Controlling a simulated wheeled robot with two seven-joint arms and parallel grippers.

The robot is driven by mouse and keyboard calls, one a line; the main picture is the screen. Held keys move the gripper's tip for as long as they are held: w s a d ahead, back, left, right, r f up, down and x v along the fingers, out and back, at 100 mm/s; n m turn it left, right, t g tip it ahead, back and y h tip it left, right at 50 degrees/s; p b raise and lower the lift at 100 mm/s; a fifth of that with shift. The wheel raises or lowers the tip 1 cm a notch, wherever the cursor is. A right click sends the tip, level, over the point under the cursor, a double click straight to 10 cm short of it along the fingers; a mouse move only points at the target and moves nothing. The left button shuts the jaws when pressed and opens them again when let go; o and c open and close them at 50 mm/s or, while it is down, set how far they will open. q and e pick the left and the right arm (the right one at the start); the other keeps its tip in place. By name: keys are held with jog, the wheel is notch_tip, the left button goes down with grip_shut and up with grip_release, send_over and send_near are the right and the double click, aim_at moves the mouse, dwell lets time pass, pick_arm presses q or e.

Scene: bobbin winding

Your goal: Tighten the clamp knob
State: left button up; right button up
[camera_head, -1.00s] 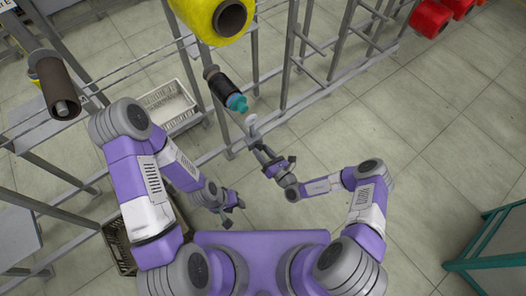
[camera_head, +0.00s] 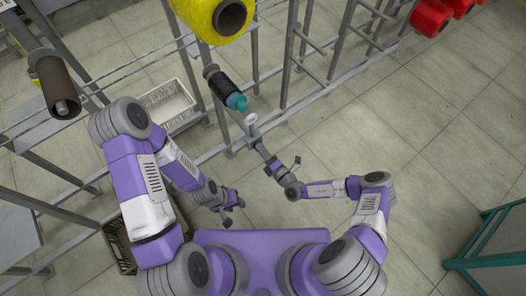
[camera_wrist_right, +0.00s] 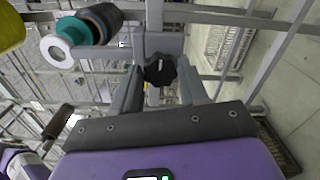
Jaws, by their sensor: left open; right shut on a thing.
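The black clamp knob (camera_wrist_right: 160,70) sits between the fingertips of my right gripper in the right wrist view, on a grey metal bracket (camera_wrist_right: 160,42). My right gripper (camera_wrist_right: 157,84) is shut on the knob. In the head view my right gripper (camera_head: 254,135) reaches up to the frame just below a white disc (camera_head: 251,118), and the knob is too small to make out there. My left gripper (camera_head: 231,208) is open and empty, low over the floor beside the rack and away from the knob.
A dark bobbin with a teal end (camera_head: 237,102) sits by the white disc. A large yellow spool (camera_head: 205,22) hangs above it, and a brown bobbin (camera_head: 60,85) is at left. Grey rack bars (camera_head: 290,55) run across. A pale crate (camera_head: 168,107) stands behind.

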jog(key=shift+m+b, duration=2)
jog(key=shift+m, duration=7)
jog(key=o, duration=1.1)
jog(key=shift+c, duration=0.2)
jog(key=shift+s, duration=0.1)
jog(key=p+v, duration=0.1)
jog(key=v, duration=0.6)
jog(key=shift+s, duration=0.15)
